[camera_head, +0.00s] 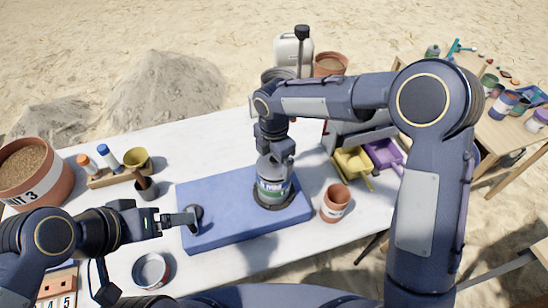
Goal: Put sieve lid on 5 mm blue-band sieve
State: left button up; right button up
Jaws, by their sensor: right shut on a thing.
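A round sieve stack (273,188) stands upright on the blue mat (222,236), with a green band and a white label facing me. Its lettering is too small to read surely, and I cannot pick out a blue band. My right gripper (272,156) points down over the stack and is shut on what looks like the grey sieve lid (267,168) at the top. The gripper hides part of it, so I cannot tell whether the lid is fully seated. My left gripper (184,220) is low over the mat's left edge, by a dark round thing (196,213); its jaw opening is unclear.
A terracotta pot (336,203) stands right of the mat. A round metal pan (152,271) lies at the front left. Yellow (353,164) and purple (384,153) trays are at the right.

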jog(key=shift+f+b, duration=0.3)
jog(key=shift+f, duration=0.15)
jog(key=o, duration=0.7)
jog(key=shift+r+b, duration=0.45)
jog(key=shift+r, duration=3.5)
jog(key=shift+f, duration=0.1)
